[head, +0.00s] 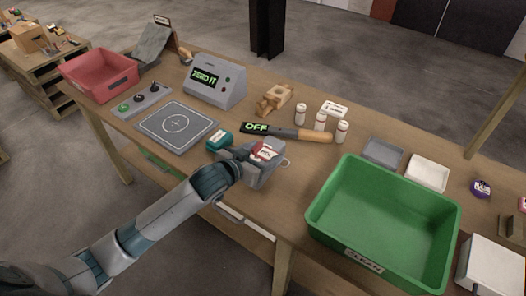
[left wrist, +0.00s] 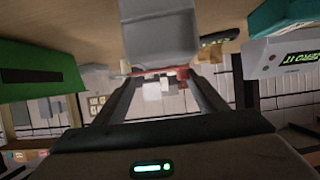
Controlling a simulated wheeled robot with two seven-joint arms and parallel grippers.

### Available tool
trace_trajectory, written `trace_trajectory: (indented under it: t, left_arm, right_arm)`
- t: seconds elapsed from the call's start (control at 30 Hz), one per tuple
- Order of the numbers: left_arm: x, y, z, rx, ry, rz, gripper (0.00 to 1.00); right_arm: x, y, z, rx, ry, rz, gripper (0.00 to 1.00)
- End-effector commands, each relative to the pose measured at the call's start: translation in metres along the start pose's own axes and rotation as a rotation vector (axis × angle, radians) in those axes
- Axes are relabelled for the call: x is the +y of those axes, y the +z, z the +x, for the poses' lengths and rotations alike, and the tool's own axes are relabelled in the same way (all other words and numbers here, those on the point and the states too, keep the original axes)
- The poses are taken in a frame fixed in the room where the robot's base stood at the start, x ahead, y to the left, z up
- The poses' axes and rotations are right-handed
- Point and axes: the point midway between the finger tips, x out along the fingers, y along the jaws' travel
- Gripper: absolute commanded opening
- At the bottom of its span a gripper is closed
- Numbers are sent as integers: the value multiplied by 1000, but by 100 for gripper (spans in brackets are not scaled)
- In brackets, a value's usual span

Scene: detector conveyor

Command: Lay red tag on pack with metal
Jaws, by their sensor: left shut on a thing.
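My left gripper (head: 248,153) is at a small grey box (head: 263,172) near the table's front edge. A red tag (head: 264,152) with a white part shows at the box's top. In the left wrist view the gripper (left wrist: 158,78) has red and white bits of the tag (left wrist: 183,73) between its fingertips, close against the grey box (left wrist: 160,42). A teal pack (head: 219,139) lies just left of the gripper. A handheld detector (head: 284,132) reading OFF lies behind. Three white bottles (head: 320,121) stand behind its handle. Which pack has metal cannot be told. My right gripper is out of view.
A green CLEAN crate (head: 335,226) stands at right, a red crate (head: 98,76) at far left. A grey pad (head: 152,132) and a console (head: 213,95) reading ZERO IT are left of the gripper. Grey (head: 383,152) and white (head: 426,173) trays sit behind the green crate.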

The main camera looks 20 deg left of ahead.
Motion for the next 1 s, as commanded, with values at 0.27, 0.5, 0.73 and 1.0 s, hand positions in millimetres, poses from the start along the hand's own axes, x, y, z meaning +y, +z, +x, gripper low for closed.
trace_trajectory:
  t: [0.27,0.5,0.73,1.0]
  left_arm:
    - [0,2,1,0,0,0,84]
    - [0,2,1,0,0,0,84]
    - [0,0,-3,0,0,0,84]
    - [0,1,-30,0,-1,1,84]
  right_arm:
    - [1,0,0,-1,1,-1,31]
    - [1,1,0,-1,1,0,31]
    - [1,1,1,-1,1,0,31]
    - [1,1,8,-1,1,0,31]
